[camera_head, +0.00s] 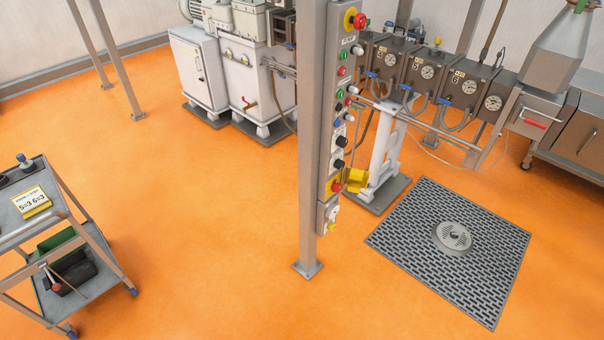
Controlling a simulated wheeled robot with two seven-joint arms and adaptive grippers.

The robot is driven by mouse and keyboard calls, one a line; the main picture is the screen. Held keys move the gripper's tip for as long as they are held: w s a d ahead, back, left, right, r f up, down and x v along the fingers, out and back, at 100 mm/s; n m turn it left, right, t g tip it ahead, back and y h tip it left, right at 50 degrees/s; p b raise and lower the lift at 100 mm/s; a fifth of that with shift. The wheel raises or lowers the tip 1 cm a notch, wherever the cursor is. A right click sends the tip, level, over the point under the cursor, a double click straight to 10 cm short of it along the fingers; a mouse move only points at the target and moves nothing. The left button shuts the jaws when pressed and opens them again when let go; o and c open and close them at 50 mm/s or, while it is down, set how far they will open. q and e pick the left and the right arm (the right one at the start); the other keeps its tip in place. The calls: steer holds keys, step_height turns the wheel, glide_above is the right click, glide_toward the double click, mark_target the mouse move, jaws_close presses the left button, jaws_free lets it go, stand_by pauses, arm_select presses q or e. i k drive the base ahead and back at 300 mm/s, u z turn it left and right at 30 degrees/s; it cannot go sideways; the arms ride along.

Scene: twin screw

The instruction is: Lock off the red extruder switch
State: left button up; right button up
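A tall narrow control panel (338,120) is fixed to a grey post. Low on it is a red rotary-looking switch (336,187) on a yellow plate. A yellow piece (357,180) sticks out to the right beside this switch; it looks like an open cover, but I cannot tell for sure. A larger red knob on a yellow base (359,20) is at the panel's top. Labels are too small to read, so I cannot confirm which is the extruder switch. No padlock can be made out clearly. Neither of my grippers is in view.
A wheeled cart (66,215) stands at left, with a yellow-edged sign (32,201) on top and a green box (62,242) below. The extruder barrel (430,72) runs behind the panel. A floor grate (400,230) lies at right. The orange floor (200,240) between cart and post is clear.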

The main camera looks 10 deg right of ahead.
mark_target(337, 186)
steer(key=u, duration=0.55)
steer(key=i, duration=3.4)
steer(key=z, duration=0.85)
steer(key=i, duration=2.85)
steer(key=z, duration=4.45)
steer(key=i, duration=0.6)
steer(key=z, duration=0.05)
